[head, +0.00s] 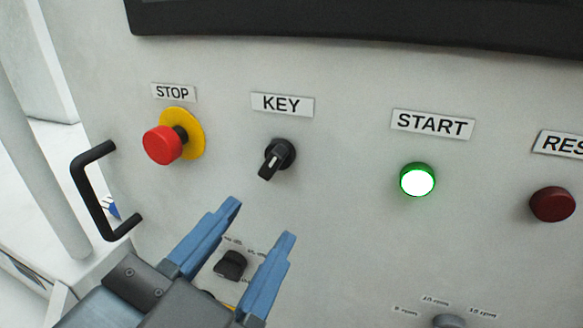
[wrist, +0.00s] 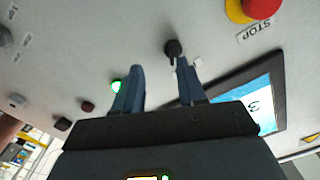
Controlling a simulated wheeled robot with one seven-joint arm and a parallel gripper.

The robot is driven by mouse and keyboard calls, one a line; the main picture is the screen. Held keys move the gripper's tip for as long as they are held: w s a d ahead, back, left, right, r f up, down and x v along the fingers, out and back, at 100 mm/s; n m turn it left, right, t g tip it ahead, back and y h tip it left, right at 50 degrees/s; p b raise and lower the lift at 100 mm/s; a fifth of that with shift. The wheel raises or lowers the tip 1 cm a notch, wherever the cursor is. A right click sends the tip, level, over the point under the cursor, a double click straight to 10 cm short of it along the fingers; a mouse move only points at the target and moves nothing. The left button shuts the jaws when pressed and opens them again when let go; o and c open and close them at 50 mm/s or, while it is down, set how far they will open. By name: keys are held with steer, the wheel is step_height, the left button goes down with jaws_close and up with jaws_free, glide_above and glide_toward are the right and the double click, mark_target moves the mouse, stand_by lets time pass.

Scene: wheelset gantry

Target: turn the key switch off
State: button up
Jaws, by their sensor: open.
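The key switch (head: 276,160) is a black rotary knob under the KEY label (head: 282,104) on the grey panel in the head view. Its handle is tilted, with the lower end towards the left. My gripper (head: 262,220) has blue fingers, spread open and empty, below the key switch and apart from it. In the wrist view the key switch (wrist: 173,48) shows beyond the fingers, close to the tip of the right finger. My gripper (wrist: 158,65) is open there too. Whether the finger touches the knob cannot be told from the wrist view.
A red stop button (head: 164,145) on a yellow ring is left of the key. A lit green start button (head: 417,180) and a dark red button (head: 552,204) are to the right. A black handle (head: 92,190) sticks out at left. Another black knob (head: 231,264) shows between my fingers.

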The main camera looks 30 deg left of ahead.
mark_target(269, 169)
steer(key=shift+m, duration=0.6)
steer(key=w+a, duration=0.1)
steer(key=w, duration=0.1)
steer(key=w+a+r+p, duration=0.1)
steer(key=w, duration=0.1)
steer(key=w+a, duration=0.1)
steer(key=w, duration=0.1)
steer(key=shift+w+a+r, duration=0.1)
steer(key=shift+w+r, duration=0.3)
jaws_close()
